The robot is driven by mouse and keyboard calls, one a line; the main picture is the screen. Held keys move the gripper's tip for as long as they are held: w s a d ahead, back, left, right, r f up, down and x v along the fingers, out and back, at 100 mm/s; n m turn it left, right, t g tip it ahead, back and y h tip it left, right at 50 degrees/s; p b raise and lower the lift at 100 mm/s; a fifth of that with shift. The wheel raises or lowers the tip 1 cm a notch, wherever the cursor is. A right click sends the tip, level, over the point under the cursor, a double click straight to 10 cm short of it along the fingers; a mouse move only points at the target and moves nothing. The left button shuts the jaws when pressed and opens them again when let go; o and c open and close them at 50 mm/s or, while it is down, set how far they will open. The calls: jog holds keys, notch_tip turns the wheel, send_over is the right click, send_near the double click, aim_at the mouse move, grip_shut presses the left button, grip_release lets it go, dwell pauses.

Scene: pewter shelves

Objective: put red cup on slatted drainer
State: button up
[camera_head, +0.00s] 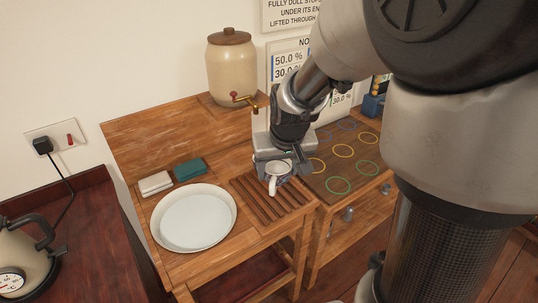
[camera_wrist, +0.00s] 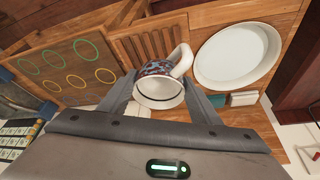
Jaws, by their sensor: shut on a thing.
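The cup (camera_wrist: 160,88) has a mottled red and blue-grey outside, a white inside and a white handle. In the head view the cup (camera_head: 274,170) looks mostly white, partly covered by my gripper. My gripper (camera_head: 279,178) is shut on the cup, with one finger on each side in the wrist view (camera_wrist: 163,84). The slatted drainer (camera_head: 257,204) is a set of wooden slats in the counter, also in the wrist view (camera_wrist: 140,42). The cup is over the drainer's back right part; I cannot tell whether it touches the slats.
A round white basin (camera_head: 194,218) lies left of the drainer. A green sponge (camera_head: 189,170) and a white sponge (camera_head: 155,183) lie behind it. A stoneware dispenser (camera_head: 231,75) stands at the back. A board with coloured rings (camera_head: 345,162) is to the right.

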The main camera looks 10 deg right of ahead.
aim_at(273, 170)
jog(key=w+f+b, duration=0.1)
jog(key=w+f, duration=0.3)
jog(key=shift+w+a+f, duration=0.15)
jog(key=shift+f, duration=0.05)
jog(key=f, duration=0.2)
jog(key=f+b, duration=0.1)
jog(key=f, duration=0.1)
jog(key=f+b, duration=0.1)
jog(key=f, duration=0.1)
jog(key=shift+w+f, duration=0.25)
jog(key=shift+f, duration=0.15)
jog(key=shift+f+b, duration=0.65)
jog(key=shift+f, duration=1.15)
jog(key=shift+f, duration=0.25)
jog(key=o, duration=1.1)
jog(key=shift+r, duration=0.1)
jog(key=shift+o, duration=0.2)
